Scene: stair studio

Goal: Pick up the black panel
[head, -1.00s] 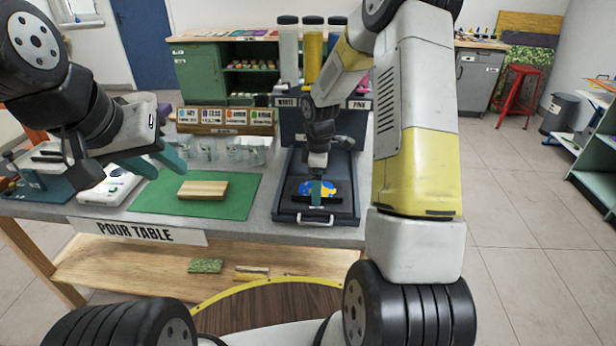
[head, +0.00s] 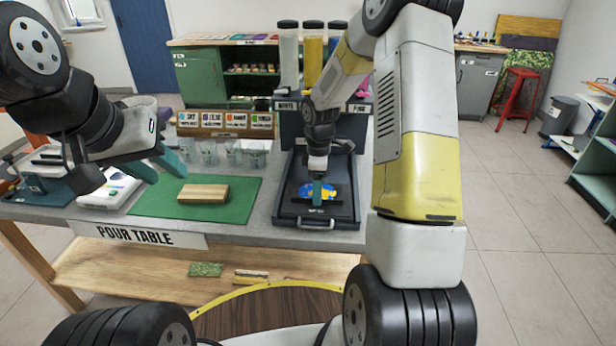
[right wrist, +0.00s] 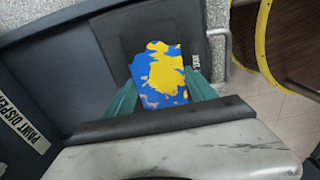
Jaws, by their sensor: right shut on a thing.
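In the head view, a flat piece with blue and yellow paint (head: 329,190) lies in the black tray (head: 289,205) of the paint dispenser. My right gripper (head: 317,196) reaches down onto it from above. The right wrist view shows the painted face (right wrist: 157,72) between the two green fingers (right wrist: 160,80); the right gripper is shut on this panel. A dark square surface shows around it, and I cannot tell how much of that is the panel. My left gripper (head: 171,180) is open and empty above the green mat.
A wooden block (head: 203,193) lies on the green mat (head: 150,205). Clear beakers (head: 233,153) and a labelled wooden rack (head: 225,121) stand behind it. Tall paint cylinders (head: 313,50) rise behind the tray. The floor to the right is mostly open.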

